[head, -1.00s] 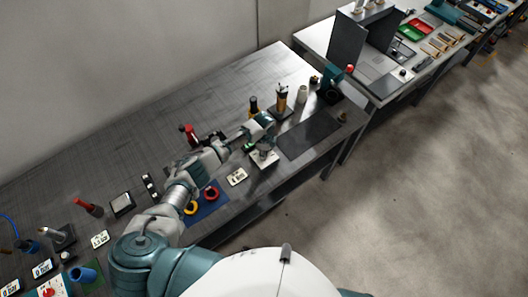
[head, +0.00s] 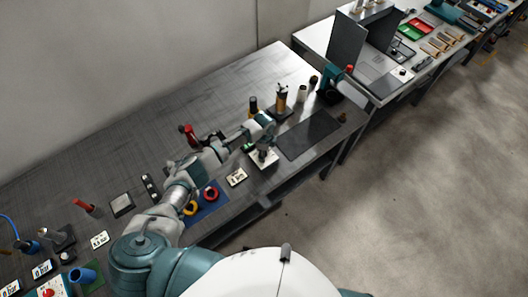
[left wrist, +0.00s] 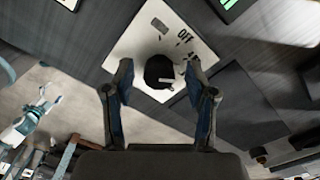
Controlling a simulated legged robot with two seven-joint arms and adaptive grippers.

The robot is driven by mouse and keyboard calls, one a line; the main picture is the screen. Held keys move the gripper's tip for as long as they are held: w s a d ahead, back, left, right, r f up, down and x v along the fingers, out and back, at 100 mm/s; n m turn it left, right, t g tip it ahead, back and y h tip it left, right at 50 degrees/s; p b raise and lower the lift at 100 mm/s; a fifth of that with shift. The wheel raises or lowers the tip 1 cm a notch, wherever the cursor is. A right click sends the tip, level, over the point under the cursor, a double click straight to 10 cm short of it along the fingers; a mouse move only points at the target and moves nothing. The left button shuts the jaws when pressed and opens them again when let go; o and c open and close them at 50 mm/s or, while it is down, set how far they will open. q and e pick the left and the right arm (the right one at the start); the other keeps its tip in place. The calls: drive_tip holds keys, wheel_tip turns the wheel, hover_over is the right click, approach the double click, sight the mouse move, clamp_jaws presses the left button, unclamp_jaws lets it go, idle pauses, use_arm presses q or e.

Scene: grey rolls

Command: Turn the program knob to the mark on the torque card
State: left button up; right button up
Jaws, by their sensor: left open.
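The program knob (left wrist: 158,71) is black and round with a white pointer line. It sits on a white plate (left wrist: 136,41) marked OFF beside it. The plate also shows in the head view (head: 257,164), near the table's front edge. My left gripper (left wrist: 160,72) is open, with one finger on each side of the knob in the left wrist view. I cannot tell whether the fingers touch it. In the head view my left gripper (head: 264,150) is over the plate and hides the knob. A small white card (head: 237,177) lies left of the plate; its print is too small to read. My right gripper is not in view.
A dark mat (head: 308,135) lies right of the plate. Left of it is a blue mat (head: 209,208) with red and yellow rings. A bottle-like object (head: 281,98) stands behind. The back of the table is mostly clear.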

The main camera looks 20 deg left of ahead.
use_arm(q)
wheel_tip(320, 180, up, 12)
drive_tip(key=shift+w+f, duration=0.15)
idle(0.4)
